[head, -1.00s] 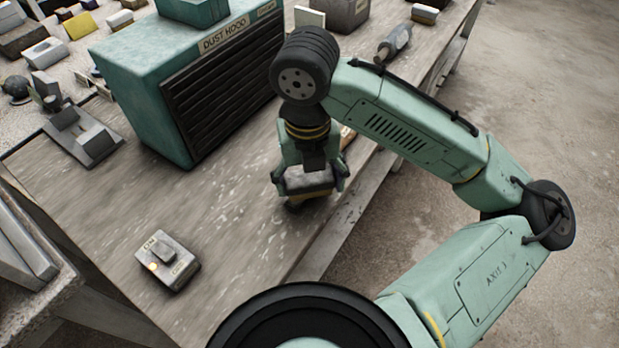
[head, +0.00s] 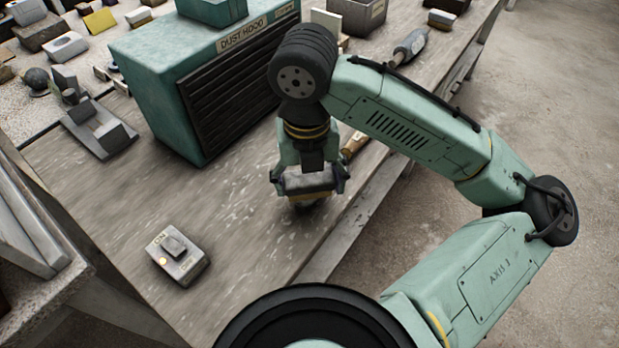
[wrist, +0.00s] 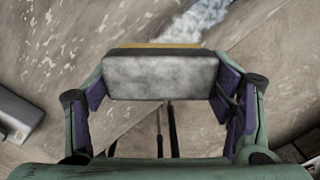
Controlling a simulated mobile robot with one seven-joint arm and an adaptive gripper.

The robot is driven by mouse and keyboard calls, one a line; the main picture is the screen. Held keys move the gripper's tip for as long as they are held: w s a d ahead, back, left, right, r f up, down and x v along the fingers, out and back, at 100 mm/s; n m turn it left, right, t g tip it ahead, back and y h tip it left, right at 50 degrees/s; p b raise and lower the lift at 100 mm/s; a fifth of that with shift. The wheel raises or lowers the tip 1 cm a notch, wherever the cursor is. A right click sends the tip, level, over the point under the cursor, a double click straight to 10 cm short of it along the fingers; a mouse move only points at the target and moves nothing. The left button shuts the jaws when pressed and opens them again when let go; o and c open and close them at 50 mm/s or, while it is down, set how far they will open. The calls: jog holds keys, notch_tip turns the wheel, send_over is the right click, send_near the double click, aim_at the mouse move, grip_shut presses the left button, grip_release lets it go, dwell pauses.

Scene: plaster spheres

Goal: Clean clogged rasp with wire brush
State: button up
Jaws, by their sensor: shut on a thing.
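My gripper (head: 308,184) is low over the bench near its front edge, shut on a grey block. The block (wrist: 160,77) spans between the purple finger pads in the wrist view, with a thin yellowish edge behind it. It looks like the wire brush's back; no bristles can be made out. A rough, whitish, plaster-caked strip (wrist: 196,20), apparently the rasp, lies beyond the block in the wrist view. In the head view a tan wooden handle (head: 355,145) shows just behind my gripper. Whether the block touches the strip or the bench is unclear.
A teal dust hood (head: 165,85) stands behind and left of my gripper. A switch box (head: 178,255) sits at the front left. A handled tool (head: 410,46) lies farther back near the bench edge. The bench (head: 215,205) between hood and switch box is bare.

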jog(key=shift+f+b, duration=0.45)
jog(key=shift+f, duration=0.15)
jog(key=shift+a+r, duration=0.1)
jog(key=shift+a, duration=0.35)
jog(key=shift+s+a+p, duration=0.15)
jog(key=shift+a+p, duration=0.2)
jog(key=shift+a, duration=0.3)
jog(key=shift+d, duration=0.1)
jog(key=shift+w+d, duration=0.2)
jog(key=shift+d, duration=0.9)
jog(key=shift+w+d, duration=0.2)
jog(key=shift+d, duration=0.85)
jog(key=shift+a, duration=0.1)
